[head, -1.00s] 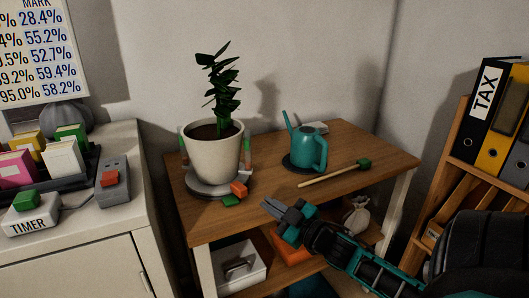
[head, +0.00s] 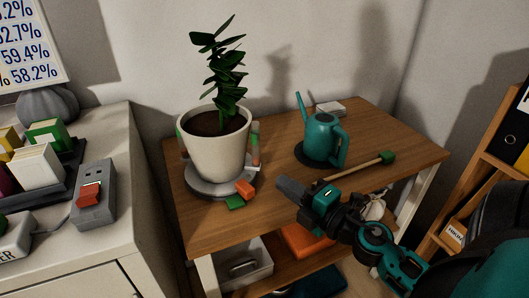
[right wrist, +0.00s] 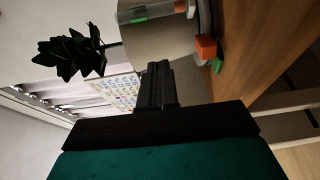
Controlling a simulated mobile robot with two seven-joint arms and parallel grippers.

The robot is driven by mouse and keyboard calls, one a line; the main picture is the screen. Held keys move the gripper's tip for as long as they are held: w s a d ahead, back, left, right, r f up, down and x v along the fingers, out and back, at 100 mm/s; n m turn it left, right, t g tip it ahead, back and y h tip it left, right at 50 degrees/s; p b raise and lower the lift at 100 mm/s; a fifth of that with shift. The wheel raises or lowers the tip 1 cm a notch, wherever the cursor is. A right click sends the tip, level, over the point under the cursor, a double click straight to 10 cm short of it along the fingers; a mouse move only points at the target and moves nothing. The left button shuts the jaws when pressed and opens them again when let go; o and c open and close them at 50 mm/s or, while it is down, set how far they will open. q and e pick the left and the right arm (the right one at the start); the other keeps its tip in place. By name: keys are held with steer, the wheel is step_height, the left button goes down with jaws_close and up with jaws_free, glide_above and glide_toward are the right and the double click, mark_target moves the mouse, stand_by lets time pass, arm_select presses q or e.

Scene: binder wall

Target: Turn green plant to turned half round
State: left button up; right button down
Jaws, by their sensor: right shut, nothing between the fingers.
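The green plant (head: 226,72) stands upright in a white pot (head: 213,154) on a grey round base (head: 205,188) on the wooden table. An orange block (head: 245,188) and a green block (head: 235,202) stick out at the base's front right edge. Upright orange-and-green posts flank the pot; one (head: 255,145) shows at its right. My right gripper (head: 281,183) is shut and empty, right of the orange block and apart from it. In the right wrist view the shut fingers (right wrist: 158,68) point toward the pot (right wrist: 160,45), with the plant (right wrist: 72,52) at the left. My left gripper is not in view.
A white cabinet (head: 80,240) with books and a red switch (head: 90,194) stands at the left. A binder shelf is at the right.

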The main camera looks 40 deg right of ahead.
arm_select(q)
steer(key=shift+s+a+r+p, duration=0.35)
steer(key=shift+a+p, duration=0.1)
steer(key=shift+p, duration=0.35)
arm_select(e)
steer(key=w+d, duration=0.1)
steer(key=w, duration=0.9)
steer(key=shift+w+d, duration=0.4)
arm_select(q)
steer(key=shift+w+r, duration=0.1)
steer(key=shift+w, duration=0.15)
arm_select(e)
steer(key=shift+w+d, duration=0.1)
steer(key=shift+w, duration=0.05)
